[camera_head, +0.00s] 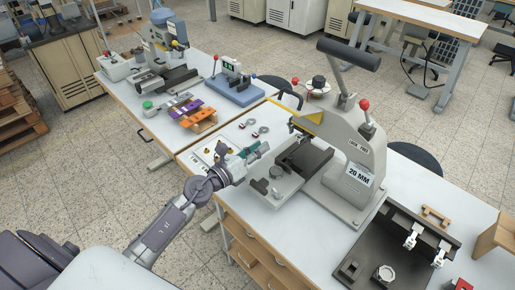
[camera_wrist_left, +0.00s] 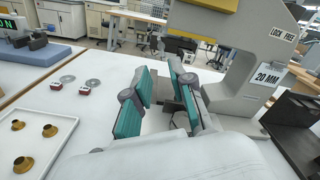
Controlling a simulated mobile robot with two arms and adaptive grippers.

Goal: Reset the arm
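My left gripper (camera_head: 262,150) reaches in from the left in the head view, above the table in front of a grey press (camera_head: 352,160). In the left wrist view its two teal-padded fingers (camera_wrist_left: 163,80) stand apart with no object visible between them. The press carries the labels "LOCK FREE" and "20 MM" and also shows in the left wrist view (camera_wrist_left: 235,70). Its long dark handle (camera_head: 349,54) slopes at the top, above the grey lever with a red knob (camera_head: 364,104). My right gripper is not in view.
A white tray (camera_wrist_left: 30,143) with brass pieces lies left of the gripper. Small rings (camera_head: 263,130) lie behind it. A dark fixture board (camera_head: 395,255) is at the front right. Colored strips (camera_head: 191,110) and other machines stand on the far table.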

